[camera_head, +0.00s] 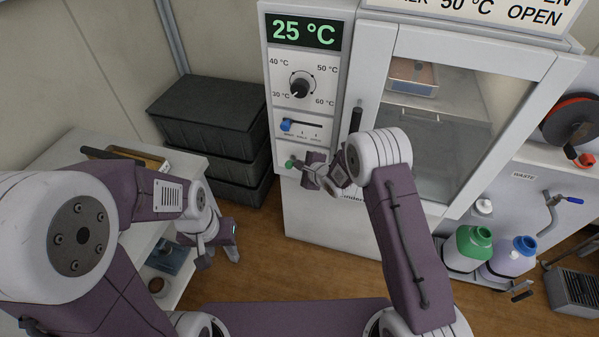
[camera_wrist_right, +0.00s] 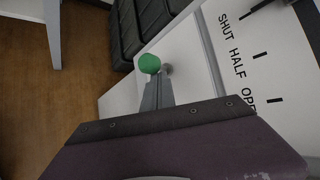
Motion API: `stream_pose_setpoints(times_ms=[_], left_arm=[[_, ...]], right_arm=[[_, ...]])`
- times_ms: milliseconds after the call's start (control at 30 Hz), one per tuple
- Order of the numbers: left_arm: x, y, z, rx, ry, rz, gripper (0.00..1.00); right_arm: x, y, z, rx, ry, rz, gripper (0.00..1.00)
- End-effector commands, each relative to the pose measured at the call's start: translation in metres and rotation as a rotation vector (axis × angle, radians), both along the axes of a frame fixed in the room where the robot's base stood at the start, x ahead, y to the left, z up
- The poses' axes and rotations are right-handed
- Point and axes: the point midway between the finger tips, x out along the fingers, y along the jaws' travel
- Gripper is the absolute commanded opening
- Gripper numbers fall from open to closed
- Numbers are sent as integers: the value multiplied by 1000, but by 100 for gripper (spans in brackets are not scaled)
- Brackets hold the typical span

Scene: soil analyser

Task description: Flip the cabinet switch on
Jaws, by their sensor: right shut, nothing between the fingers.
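The cabinet's control panel (camera_head: 265,110) carries a small switch with a green ball end (camera_head: 290,162) low down, beneath a slider. In the right wrist view the green ball (camera_wrist_right: 149,64) sits just beyond the fingertips on a pale panel. My right gripper (camera_head: 301,164) is shut and empty, its tips right beside the green ball; I cannot tell whether they touch. The wrist view shows its fingers (camera_wrist_right: 154,82) together. My left gripper (camera_head: 218,258) hangs open and empty, well left of the cabinet. The switch's lever is partly hidden by the fingers.
Above the switch are a blue-knobbed slider (camera_head: 300,127), a dial (camera_head: 301,87) and a display reading 25 °C (camera_head: 305,31). The glass door (camera_head: 440,130) is closed, with a dark handle (camera_head: 356,118). Black crates (camera_head: 212,115) stand left; bottles (camera_head: 472,248) stand right.

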Motion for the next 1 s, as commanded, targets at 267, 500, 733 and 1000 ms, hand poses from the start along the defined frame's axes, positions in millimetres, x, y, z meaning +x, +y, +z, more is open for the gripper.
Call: stream_pose_setpoints(times_ms=[267, 500, 733, 1000], left_arm=[[0, 0, 0, 0, 0, 0, 40], [0, 0, 9, 0, 0, 0, 40], [0, 0, 19, 0, 0, 0, 40], [0, 0, 18, 0, 0, 0, 40]], right_arm=[[0, 0, 0, 0, 0, 0, 0], [0, 0, 9, 0, 0, 0, 0], [0, 1, 18, 0, -1, 3, 0], [0, 2, 18, 1, -4, 4, 0]])
